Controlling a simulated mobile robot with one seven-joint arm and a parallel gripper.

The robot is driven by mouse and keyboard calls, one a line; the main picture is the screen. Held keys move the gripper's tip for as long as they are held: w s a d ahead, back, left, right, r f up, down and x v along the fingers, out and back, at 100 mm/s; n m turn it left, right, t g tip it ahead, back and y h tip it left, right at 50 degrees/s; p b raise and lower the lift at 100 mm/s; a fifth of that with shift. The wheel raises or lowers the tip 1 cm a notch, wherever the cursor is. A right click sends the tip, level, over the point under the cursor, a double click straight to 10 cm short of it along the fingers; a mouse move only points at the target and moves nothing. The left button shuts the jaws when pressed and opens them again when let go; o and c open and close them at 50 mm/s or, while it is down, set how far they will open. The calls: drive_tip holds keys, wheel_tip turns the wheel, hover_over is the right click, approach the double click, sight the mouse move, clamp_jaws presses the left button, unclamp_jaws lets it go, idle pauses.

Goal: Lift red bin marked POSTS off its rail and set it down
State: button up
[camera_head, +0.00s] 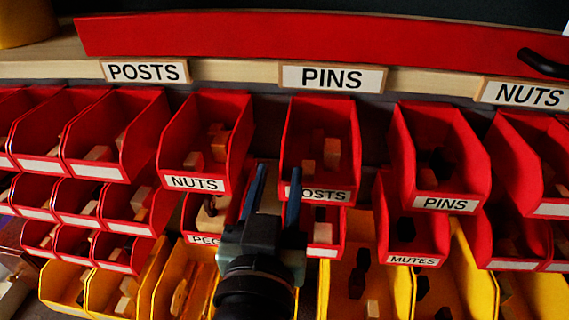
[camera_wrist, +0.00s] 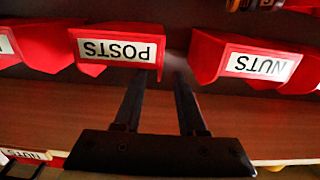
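The red POSTS bin (camera_head: 345,118) hangs in the upper row under the PINS sign, with small wooden blocks inside. In the wrist view the POSTS bin (camera_wrist: 115,30) appears upside down, left of centre. My gripper (camera_head: 278,172) is open and empty, fingers pointing at the bins. One finger overlaps the left end of the POSTS label; the other is over the gap beside the NUTS bin. In the wrist view my gripper (camera_wrist: 159,76) has one side wall of the POSTS bin between its finger lines. I cannot tell whether they touch. The rail is hidden.
A red NUTS bin (camera_head: 240,110) hangs to the left and a red PINS bin (camera_head: 475,150) to the right. Smaller red bins and yellow bins (camera_head: 165,290) fill the rows below. A wooden shelf edge with POSTS (camera_head: 147,72) and PINS signs (camera_head: 333,78) runs above.

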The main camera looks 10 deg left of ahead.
sight(285, 150)
drive_tip(key=shift+w+f+b, duration=0.15)
drive_tip(key=shift+w+b, duration=0.6)
drive_tip(key=shift+w, duration=0.1)
drive_tip(key=w+p, duration=0.2)
drive_tip(key=w, duration=0.1)
drive_tip(key=shift+w+r, duration=0.3)
drive_tip(key=shift+r, duration=0.05)
drive_tip(key=shift+w+f+p, duration=0.15)
drive_tip(key=shift+w+p, duration=0.15)
drive_tip(key=shift+w, duration=0.5)
clamp_jaws()
idle(1.7)
